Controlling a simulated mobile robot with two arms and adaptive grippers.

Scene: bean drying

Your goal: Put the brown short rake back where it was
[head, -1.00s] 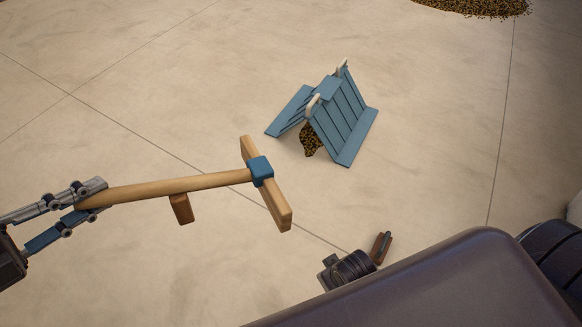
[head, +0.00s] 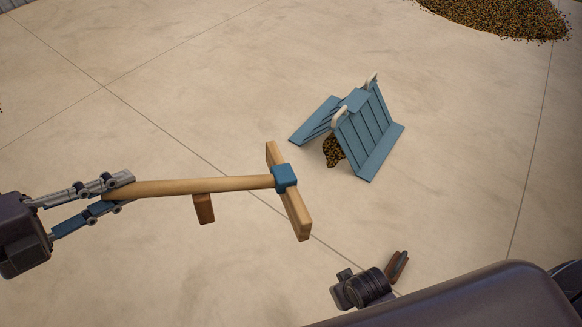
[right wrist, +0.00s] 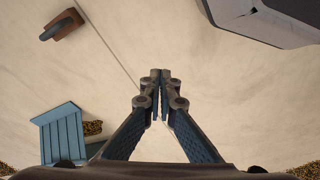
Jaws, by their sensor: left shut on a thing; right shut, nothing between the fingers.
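The short rake (head: 185,187) has a light brown wooden handle, a blue joint and a wooden crosspiece. My left gripper (head: 120,190) is shut on the end of its handle, at the left of the head view. The rake is held roughly level, with its head pointing right, over the pale floor. A brown block (head: 204,209) shows just below the handle; I cannot tell whether it touches the rake. My right gripper (right wrist: 160,76) is shut and empty in the right wrist view.
A bean pile (head: 500,14) lies at the back right. A brown block with a dark grip (right wrist: 65,25) lies on the floor. The floor between is clear.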

